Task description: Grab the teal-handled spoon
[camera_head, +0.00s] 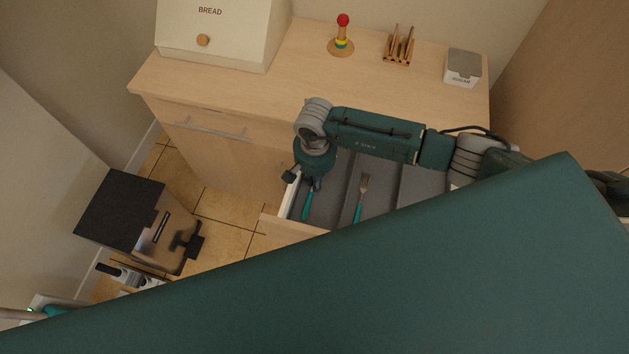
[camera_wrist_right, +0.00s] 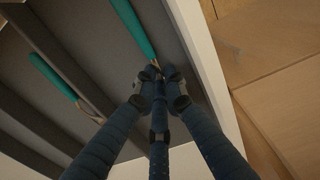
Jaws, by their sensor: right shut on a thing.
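The teal-handled spoon (camera_head: 307,203) lies in the left compartment of the open drawer; its bowl is hidden under my right gripper (camera_head: 304,183). In the right wrist view the teal handle (camera_wrist_right: 133,28) runs up from the fingertips of my right gripper (camera_wrist_right: 157,78), which are closed on the spoon's thin neck. The spoon appears to be still down in the compartment. Parts of what seems to be my left arm show at the lower left of the head view, with its jaws unclear.
A fork with a teal handle (camera_head: 357,213) lies in the middle compartment. The drawer's pale wall (camera_wrist_right: 206,70) is close beside my right gripper. On the counter stand a bread box (camera_head: 225,45), a ring stacker (camera_head: 342,40), a toast rack (camera_head: 399,45) and a sugar jar (camera_head: 462,68).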

